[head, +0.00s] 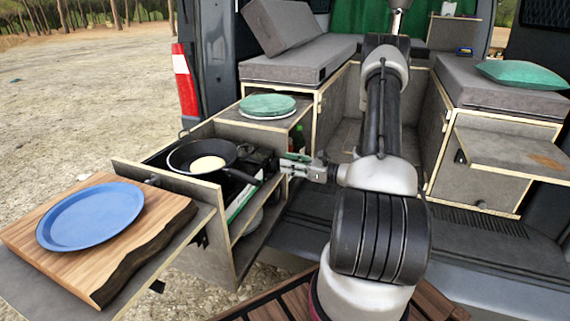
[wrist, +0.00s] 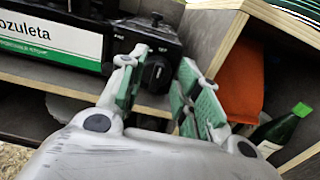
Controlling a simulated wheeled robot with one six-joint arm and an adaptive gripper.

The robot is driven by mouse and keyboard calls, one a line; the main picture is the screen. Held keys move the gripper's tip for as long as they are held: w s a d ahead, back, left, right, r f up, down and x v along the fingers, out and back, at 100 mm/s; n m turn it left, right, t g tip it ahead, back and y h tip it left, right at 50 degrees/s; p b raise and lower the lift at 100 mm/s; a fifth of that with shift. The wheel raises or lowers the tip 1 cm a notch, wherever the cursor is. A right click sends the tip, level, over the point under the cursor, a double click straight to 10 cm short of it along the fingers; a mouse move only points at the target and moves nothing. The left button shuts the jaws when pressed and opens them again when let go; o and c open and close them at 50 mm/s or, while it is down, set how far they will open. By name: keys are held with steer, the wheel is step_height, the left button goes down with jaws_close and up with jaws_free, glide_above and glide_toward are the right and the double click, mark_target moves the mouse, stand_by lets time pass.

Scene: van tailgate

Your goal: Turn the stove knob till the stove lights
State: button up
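The stove knob (wrist: 157,74) is black and sits on the front of the black stove (wrist: 135,36), in the upper middle of the wrist view. My gripper (wrist: 157,80) is open, with a green-padded finger on each side of the knob in that picture. I cannot tell whether the fingers touch it. In the head view my gripper (head: 291,166) reaches left to the right end of the stove, and the knob is hidden there. A black pan (head: 187,156) with a pale round food (head: 208,164) in it sits on the stove. No flame shows.
A blue plate (head: 90,215) lies on a wooden board (head: 150,228) at the left. In the wrist view, a green bottle (wrist: 276,132) and an orange cloth (wrist: 241,82) are beside the right finger, past a wooden panel edge.

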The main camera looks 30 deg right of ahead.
steer(key=shift+x, duration=0.9)
jaws_close()
